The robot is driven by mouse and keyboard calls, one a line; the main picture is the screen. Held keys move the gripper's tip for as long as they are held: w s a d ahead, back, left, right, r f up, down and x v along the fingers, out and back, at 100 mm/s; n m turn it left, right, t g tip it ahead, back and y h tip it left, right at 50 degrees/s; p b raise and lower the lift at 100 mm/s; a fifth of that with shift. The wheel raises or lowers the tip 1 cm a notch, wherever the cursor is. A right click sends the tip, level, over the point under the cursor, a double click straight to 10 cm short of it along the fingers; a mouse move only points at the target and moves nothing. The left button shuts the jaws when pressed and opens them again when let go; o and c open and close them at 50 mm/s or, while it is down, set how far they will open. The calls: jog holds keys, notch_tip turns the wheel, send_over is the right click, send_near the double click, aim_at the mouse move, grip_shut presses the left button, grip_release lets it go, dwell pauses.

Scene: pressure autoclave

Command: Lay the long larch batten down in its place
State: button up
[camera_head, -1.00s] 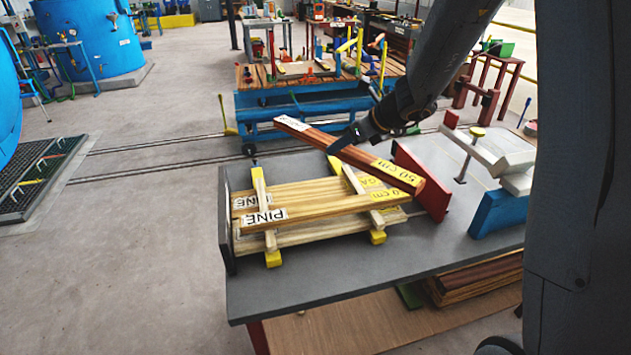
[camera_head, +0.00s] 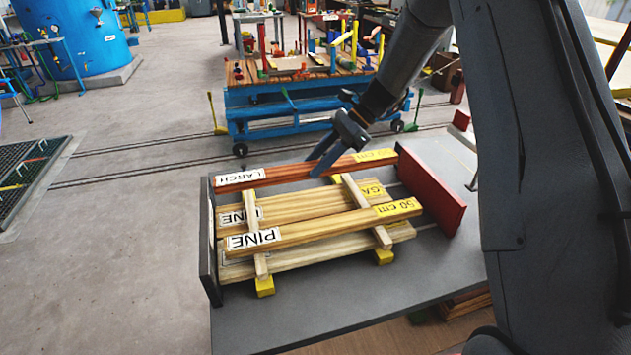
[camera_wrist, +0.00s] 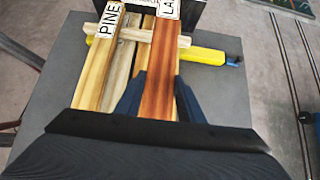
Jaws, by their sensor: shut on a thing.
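The long larch batten (camera_head: 290,173) is reddish brown, with a white LARCH label at its left end and a yellow 50 cm label at its right. My gripper (camera_head: 318,170) is shut on it near its middle. In the wrist view the larch batten (camera_wrist: 160,75) runs lengthwise between the blue fingers (camera_wrist: 158,95). It lies along the far side of the pine stack, nearly level and roughly parallel to it, over the far ends of the cross sticks (camera_head: 358,205). I cannot tell whether it touches them. A labelled pine batten (camera_head: 325,226) lies on the near side.
A dark end plate (camera_head: 207,245) stands at the stack's left and a red end plate (camera_head: 432,192) at its right. More pale boards (camera_head: 300,203) lie between. The grey table (camera_head: 330,308) is bare in front. A blue trolley (camera_head: 290,110) stands beyond.

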notch_tip(320, 180, down, 6)
jog(key=shift+r+p, duration=0.1)
jog(key=shift+p, duration=0.7)
jog(key=shift+f+b, duration=0.3)
jog(key=shift+f, duration=0.2)
jog(key=shift+f, duration=0.2)
jog(key=o, duration=1.4)
jog(key=shift+c, duration=0.2)
jog(key=shift+r, duration=0.15)
